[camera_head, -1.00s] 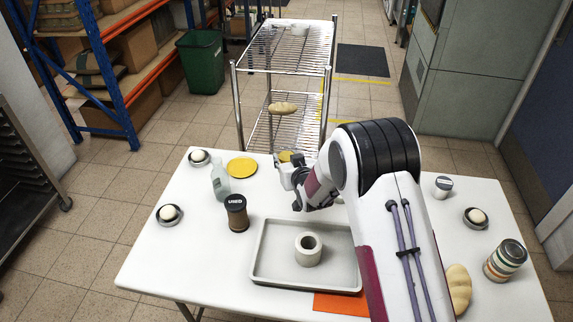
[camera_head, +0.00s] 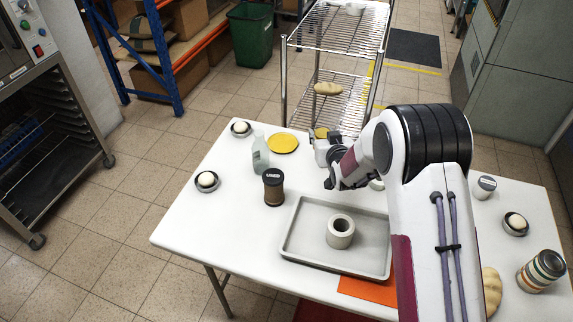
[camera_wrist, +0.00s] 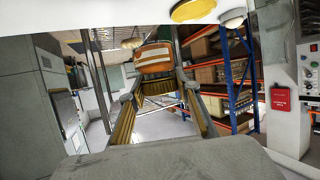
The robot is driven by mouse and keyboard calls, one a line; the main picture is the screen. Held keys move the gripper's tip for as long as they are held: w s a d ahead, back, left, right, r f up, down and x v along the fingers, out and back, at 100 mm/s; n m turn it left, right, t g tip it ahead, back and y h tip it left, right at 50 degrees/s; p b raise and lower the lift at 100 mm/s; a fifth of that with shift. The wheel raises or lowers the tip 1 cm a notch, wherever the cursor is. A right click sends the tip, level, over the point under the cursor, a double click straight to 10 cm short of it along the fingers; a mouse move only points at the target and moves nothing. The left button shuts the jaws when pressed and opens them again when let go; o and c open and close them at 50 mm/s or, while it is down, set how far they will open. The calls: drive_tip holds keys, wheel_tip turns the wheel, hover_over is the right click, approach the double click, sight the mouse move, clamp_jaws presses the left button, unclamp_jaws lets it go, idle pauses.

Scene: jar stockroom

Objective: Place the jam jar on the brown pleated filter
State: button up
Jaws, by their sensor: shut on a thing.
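My gripper (camera_head: 328,158) is over the far side of the white table, left of my arm. In the wrist view its two fingers are shut on an orange-brown jar with white bands (camera_wrist: 155,60), apparently the jam jar. In the head view only a yellowish bit of it (camera_head: 321,132) seems to show behind the gripper. A brown cylinder with a dark, white-lettered top (camera_head: 273,188) stands upright on the table, left of the tray. It appears to be the brown filter; its pleats are too small to make out. The gripper is beyond it and to its right, apart from it.
A grey tray (camera_head: 291,248) holds a white hollow cylinder (camera_head: 340,232). A bottle (camera_head: 261,154), a yellow disc (camera_head: 283,143) and two bowls with white balls (camera_head: 207,181) stand at the left. A striped jar (camera_head: 541,270) stands at the right. A wire cart (camera_head: 318,60) is behind the table.

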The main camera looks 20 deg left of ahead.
drive_tip(key=s+a+r+n+y, duration=0.1)
drive_tip(key=s+a+r, duration=0.3)
drive_tip(key=a+r, duration=0.3)
drive_tip(key=s+a+r, duration=0.1)
drive_tip(key=s, duration=0.4)
drive_tip(key=s+a+r, duration=0.2)
drive_tip(key=s, duration=0.4)
drive_tip(key=shift+s+r+m+h, duration=0.15)
drive_tip(key=shift+r+m+h, duration=0.15)
drive_tip(key=shift+m, duration=0.1)
drive_tip(key=shift+f, duration=0.1)
hover_over(273, 176)
drive_tip(key=shift+f, duration=3.1)
drive_tip(key=shift+f, duration=1.85)
drive_tip(key=shift+f, duration=0.15)
